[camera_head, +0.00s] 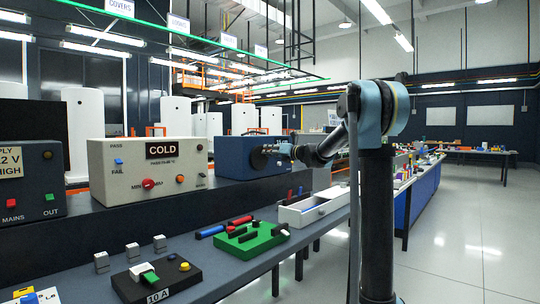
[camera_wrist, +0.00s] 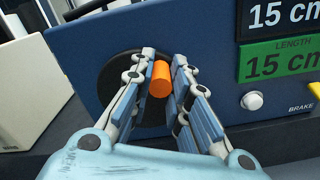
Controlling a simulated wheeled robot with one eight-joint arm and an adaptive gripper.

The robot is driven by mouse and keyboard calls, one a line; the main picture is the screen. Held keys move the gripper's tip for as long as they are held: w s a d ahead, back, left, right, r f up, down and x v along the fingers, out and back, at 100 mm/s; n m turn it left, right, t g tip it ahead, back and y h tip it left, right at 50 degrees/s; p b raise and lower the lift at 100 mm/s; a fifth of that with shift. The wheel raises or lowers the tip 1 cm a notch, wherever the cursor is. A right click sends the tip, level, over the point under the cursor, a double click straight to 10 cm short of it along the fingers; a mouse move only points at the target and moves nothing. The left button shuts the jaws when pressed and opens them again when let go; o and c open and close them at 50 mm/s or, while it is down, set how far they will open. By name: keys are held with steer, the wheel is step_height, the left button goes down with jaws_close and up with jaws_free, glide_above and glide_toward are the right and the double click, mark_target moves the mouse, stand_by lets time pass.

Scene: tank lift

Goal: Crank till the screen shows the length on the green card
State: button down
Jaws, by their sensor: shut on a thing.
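The blue crank box (camera_wrist: 205,25) stands on the bench; in the head view it (camera_head: 232,155) is right of the beige COLD box. My gripper (camera_head: 272,150) reaches its front from the right. In the wrist view my fingers are closed around the orange crank handle (camera_wrist: 160,80), in front of a dark round disc (camera_wrist: 112,75). The dark screen (camera_wrist: 282,15) reads 15 cm. The green card (camera_wrist: 278,60) below it reads LENGTH 15 cm. Both are partly cut off at the right edge. In the head view my gripper hides the handle.
A white knob (camera_wrist: 252,101) is under the card, with a BRAKE label and a partly seen yellow piece (camera_wrist: 315,89) to its right. The beige COLD box (camera_head: 120,172) stands left. A green tray (camera_head: 250,240) and a white bin (camera_head: 312,208) are in front.

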steer(key=shift+s+a+f, duration=0.15)
steer(key=shift+s+f, duration=0.05)
steer(key=shift+s, duration=0.05)
steer(key=c, duration=1.5)
jaws_free()
steer(key=shift+r, duration=0.1)
steer(key=shift+w, duration=0.1)
steer(key=v, duration=1.2)
